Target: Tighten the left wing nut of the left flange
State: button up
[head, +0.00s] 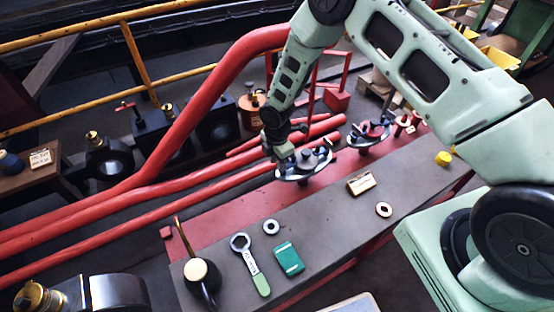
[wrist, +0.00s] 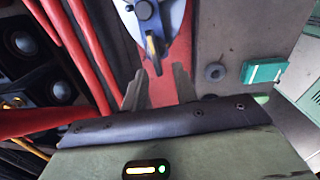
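The left flange (head: 290,176) is a pale grey disc with dark parts on top, at the back edge of the bench. It also shows at the top of the wrist view (wrist: 172,14), partly cut off. There a wing nut (wrist: 153,46) with a brass-coloured edge sits at its near rim, below a dark round knob (wrist: 144,10). My gripper (head: 285,148) is at the left side of the flange in the head view. In the wrist view my gripper (wrist: 159,80) has its fingers apart and empty, with the wing nut just beyond the fingertips. No contact shows.
The right flange (head: 368,135) stands behind to the right. The bench (head: 325,220) carries a wrench (head: 250,265), an oil can (head: 200,275), a green box (head: 288,258), two rings (head: 271,226) (head: 384,209) and a labelled block (head: 361,182). Red pipes (head: 150,190) run close behind my gripper.

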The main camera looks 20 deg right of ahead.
grip_shut()
jog(key=shift+w+f+m+b, duration=0.1)
jog(key=shift+m+b, duration=0.2)
jog(key=shift+m, duration=0.1)
jog(key=w+m+b, duration=0.1)
jog(key=m+b, duration=0.1)
jog(key=m, duration=0.2)
jog(key=m+b, duration=0.2)
jog(key=m, duration=0.3)
jog(key=w+d+m+b, duration=0.1)
jog(key=m+b, duration=0.1)
jog(key=m, duration=0.2)
jog(key=shift+w, duration=0.35)
jog(key=shift+w+d+m+b, duration=0.1)
jog(key=shift+d+m+b, duration=0.2)
jog(key=shift+m, duration=1.05)
jog(key=shift+w+d+m+b, duration=0.15)
jog(key=shift+m+b, duration=0.1)
jog(key=shift+m, duration=1.1)
jog(key=shift+d, duration=0.1)
